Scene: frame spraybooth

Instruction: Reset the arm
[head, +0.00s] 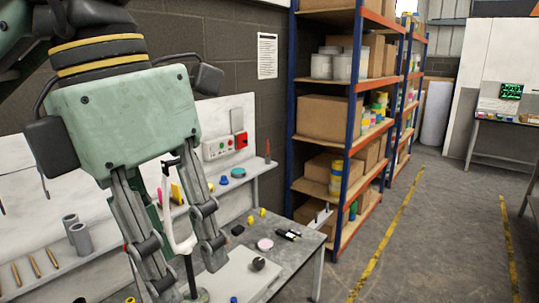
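My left gripper (188,268) comes in from the left, large and close, with a pale green body. Its two grey fingers point down and stand apart over the workbench (225,285). A thin white curved part (178,225) with a black upper end shows between the fingers. I cannot tell whether it touches them or stands behind them. A dark upright rod shows below it, near the fingertips. My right gripper is not in view.
The bench holds a dark ball (258,263), a pink disc (265,244) and a small black item (288,235). Grey tubes (81,239) stand at the left. A blue-orange shelf rack (345,110) with boxes stands behind. The floor (440,235) at right is clear.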

